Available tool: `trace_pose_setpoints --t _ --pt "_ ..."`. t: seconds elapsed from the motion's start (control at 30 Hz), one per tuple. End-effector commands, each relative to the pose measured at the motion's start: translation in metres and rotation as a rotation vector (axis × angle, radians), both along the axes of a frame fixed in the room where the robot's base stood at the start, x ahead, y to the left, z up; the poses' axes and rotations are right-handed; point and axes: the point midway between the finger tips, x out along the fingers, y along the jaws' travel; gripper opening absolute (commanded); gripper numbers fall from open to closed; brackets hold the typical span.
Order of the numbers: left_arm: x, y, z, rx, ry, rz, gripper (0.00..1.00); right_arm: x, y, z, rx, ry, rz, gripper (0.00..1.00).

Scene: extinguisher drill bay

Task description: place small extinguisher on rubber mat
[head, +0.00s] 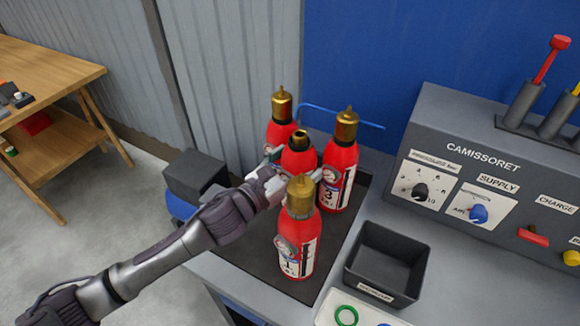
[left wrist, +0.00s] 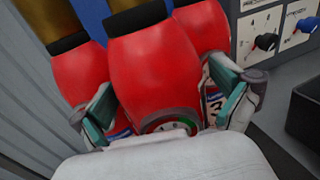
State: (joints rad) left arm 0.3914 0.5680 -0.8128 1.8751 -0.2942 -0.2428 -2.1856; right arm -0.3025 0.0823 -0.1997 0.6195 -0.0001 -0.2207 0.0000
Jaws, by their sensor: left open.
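The small extinguisher (head: 299,158), red with a black collar and a short brass top, stands upright among taller ones; its base is hidden. My left gripper (head: 293,172) is open, with its fingers on either side of this extinguisher. In the left wrist view the red body (left wrist: 155,75) fills the space between the teal finger pads, its gauge low between them; I cannot tell whether the pads touch it. The dark rubber mat (head: 262,258) lies on the grey bench under the extinguishers. My right gripper is not in view.
Red extinguishers with tall brass tops crowd around: one in front (head: 297,245), one to the right (head: 338,175), one behind left (head: 279,122). A black bin (head: 388,262) and a grey control panel (head: 470,190) are on the right. A blue rail (head: 345,117) runs behind.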

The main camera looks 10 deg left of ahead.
Motion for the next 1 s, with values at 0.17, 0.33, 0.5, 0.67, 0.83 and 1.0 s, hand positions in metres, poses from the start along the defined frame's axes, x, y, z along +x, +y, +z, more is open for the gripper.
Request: trace_pose_setpoints --t 0.17,0.33,0.5,0.67,0.83,1.0 --pt "-0.018 0.015 -0.003 0.003 0.0 0.001 1.0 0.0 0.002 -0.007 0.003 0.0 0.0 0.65" --pt "-0.049 0.037 -0.004 0.003 0.001 0.0 1.0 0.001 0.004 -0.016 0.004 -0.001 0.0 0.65" --pt "-0.076 0.057 -0.003 0.003 0.0 -0.002 1.0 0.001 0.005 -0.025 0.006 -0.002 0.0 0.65" --pt "-0.09 0.069 -0.002 0.001 0.001 0.0 1.0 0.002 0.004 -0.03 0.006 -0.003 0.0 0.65" --pt "-0.096 0.073 0.0 0.001 -0.002 0.0 1.0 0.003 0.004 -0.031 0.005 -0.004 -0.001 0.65" --pt "-0.095 0.073 0.001 0.0 -0.001 0.0 1.0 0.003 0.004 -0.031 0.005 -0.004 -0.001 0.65"
